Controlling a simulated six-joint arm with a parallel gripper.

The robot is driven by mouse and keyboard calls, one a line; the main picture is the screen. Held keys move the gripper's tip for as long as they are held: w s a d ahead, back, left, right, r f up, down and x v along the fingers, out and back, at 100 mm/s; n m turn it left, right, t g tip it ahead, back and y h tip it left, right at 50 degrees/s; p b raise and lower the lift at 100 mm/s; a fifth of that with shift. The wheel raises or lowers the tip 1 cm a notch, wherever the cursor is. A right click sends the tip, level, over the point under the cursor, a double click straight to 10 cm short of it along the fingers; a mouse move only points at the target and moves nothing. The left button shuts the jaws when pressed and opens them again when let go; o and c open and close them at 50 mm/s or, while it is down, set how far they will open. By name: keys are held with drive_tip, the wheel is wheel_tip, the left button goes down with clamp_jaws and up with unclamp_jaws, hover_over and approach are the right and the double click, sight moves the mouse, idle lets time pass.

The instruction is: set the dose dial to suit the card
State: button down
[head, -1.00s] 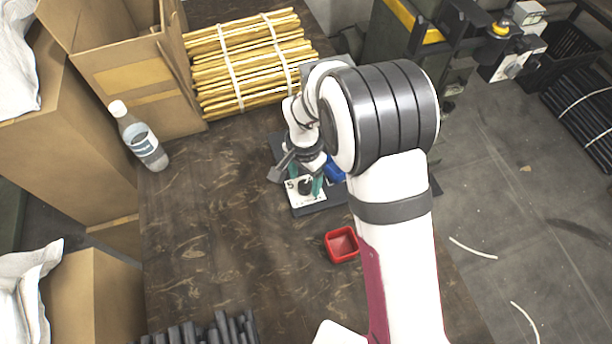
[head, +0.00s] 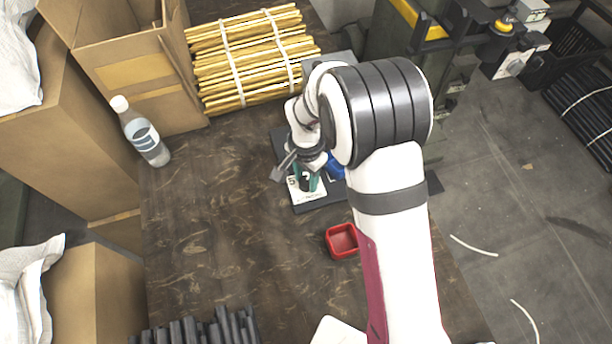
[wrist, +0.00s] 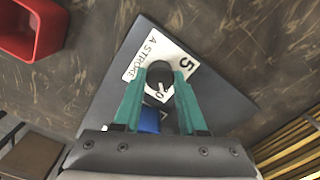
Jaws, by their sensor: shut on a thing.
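The dose dial is a black round knob (wrist: 157,72) on a white plate (wrist: 181,59) printed "A STROKE", with a "5" at one corner and a "0" beside the knob. A pale mark shows on the knob on the side near the "0"; its exact setting is hard to read. My gripper (wrist: 160,79) has its two teal fingers on either side of the knob, shut on it. In the head view my gripper (head: 305,181) is over the plate, partly hidden by my wrist. No separate card can be made out clearly.
A blue part (wrist: 149,119) sits close behind the knob on the dark base (wrist: 115,88). A red tray (head: 342,240) stands nearby on the brown table (head: 220,230). The table's middle is clear.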

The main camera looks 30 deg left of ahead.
drive_tip(key=n, duration=0.4)
drive_tip(key=shift+n, duration=0.3)
drive_tip(key=n, duration=0.4)
drive_tip(key=shift+n, duration=0.3)
drive_tip(key=n, duration=0.4)
drive_tip(key=shift+n, duration=2.3)
drive_tip(key=shift+c, duration=2.3)
unclamp_jaws()
